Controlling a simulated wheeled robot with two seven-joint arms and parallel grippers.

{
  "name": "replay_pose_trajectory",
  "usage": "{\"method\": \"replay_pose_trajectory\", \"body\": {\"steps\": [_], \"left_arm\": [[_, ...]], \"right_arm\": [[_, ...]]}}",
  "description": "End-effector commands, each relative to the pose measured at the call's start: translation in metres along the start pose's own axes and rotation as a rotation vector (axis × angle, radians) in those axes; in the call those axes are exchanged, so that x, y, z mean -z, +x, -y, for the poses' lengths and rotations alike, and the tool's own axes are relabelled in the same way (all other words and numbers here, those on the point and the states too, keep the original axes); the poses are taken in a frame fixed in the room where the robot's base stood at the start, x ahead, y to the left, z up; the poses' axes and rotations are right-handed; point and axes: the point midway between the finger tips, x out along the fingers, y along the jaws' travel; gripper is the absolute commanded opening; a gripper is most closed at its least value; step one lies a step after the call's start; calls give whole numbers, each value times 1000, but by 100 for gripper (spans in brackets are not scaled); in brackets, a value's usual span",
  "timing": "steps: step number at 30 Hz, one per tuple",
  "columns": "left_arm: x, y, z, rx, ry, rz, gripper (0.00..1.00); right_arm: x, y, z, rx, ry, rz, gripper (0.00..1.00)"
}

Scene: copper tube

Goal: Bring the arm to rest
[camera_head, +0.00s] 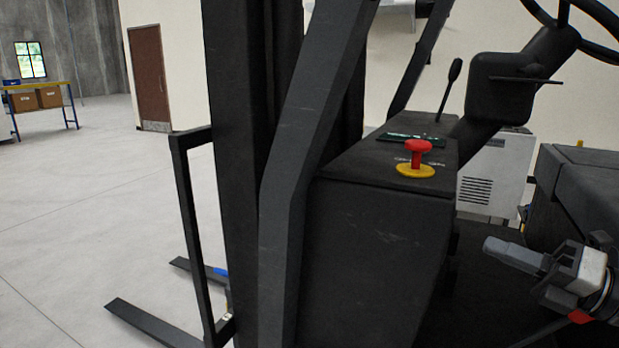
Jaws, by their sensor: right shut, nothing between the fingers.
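My right gripper (514,255) is at the lower right of the head view, its arm coming in from the right edge. Its fingers are together, point left and hold nothing. It hangs in front of the dark body of a forklift, apart from the red emergency button (418,147) on its yellow base. My left gripper is not in view. No copper tube shows in this view.
The forklift's black console (375,165), lever (449,88) and steering wheel (595,15) stand close in front. Its mast (238,120) and forks (150,322) are at the left. Open grey floor (80,215) lies beyond, with a brown door and a workbench with boxes.

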Motion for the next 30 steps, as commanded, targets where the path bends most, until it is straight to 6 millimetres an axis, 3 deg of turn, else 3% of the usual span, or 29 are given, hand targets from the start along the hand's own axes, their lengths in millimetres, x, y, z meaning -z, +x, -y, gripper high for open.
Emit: {"method": "replay_pose_trajectory", "body": {"steps": [5, 9, 13, 15, 18, 21, 23, 30], "left_arm": [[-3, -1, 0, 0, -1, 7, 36], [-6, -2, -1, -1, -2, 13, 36], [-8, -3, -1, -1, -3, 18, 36], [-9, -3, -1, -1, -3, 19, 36], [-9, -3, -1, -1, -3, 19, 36], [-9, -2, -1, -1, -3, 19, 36], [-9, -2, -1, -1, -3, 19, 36], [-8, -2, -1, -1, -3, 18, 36]], "right_arm": [[82, -4, 87, 75, 669, 320, 0], [170, -20, 142, 182, 1207, 589, 0], [260, -34, 166, 291, 1633, 814, 0], [302, -40, 170, 344, 1818, 916, 0], [348, -44, 168, 406, 2014, 1030, 0], [376, -47, 164, 448, 2132, 1101, 0], [385, -47, 162, 460, 2169, 1123, 0], [389, -47, 161, 469, 2188, 1135, 0]]}}
